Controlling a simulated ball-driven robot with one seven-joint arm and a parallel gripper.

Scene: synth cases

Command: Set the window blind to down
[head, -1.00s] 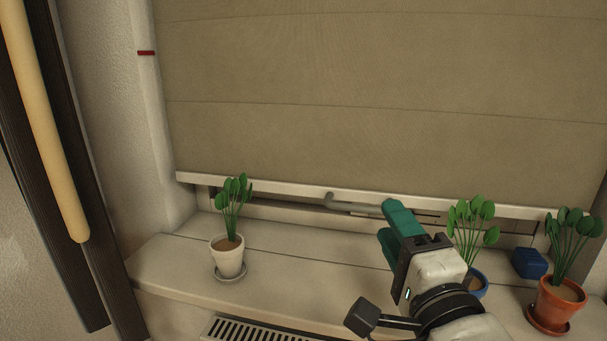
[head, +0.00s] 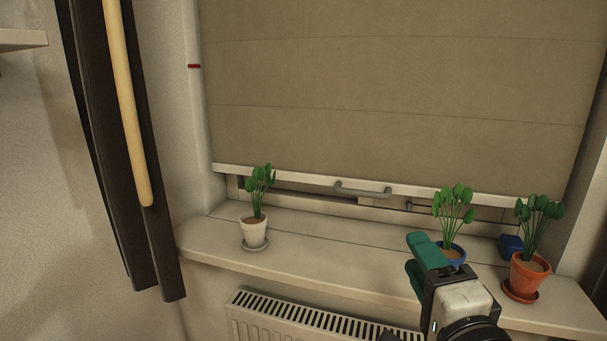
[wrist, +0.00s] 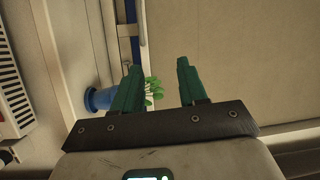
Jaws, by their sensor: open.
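The beige window blind (head: 390,85) hangs over most of the window in the head view. Its pale bottom bar (head: 290,180) is a little above the sill, with a narrow gap showing the window frame. A grey handle (head: 362,189) sits on the bar near its middle. A red mark (head: 194,66) is on the left window side, well above the bar. My gripper (head: 420,262) is open and empty, below and to the right of the handle, apart from it. In the wrist view its green fingers (wrist: 157,88) are spread, with the blind (wrist: 240,60) beyond them.
On the sill (head: 330,246) stand a white-potted plant (head: 254,231), a blue-potted plant (head: 454,253) close to my gripper, an orange-potted plant (head: 528,274) and a blue box (head: 511,246). A radiator (head: 300,320) is below. The sill between the white and blue pots is clear.

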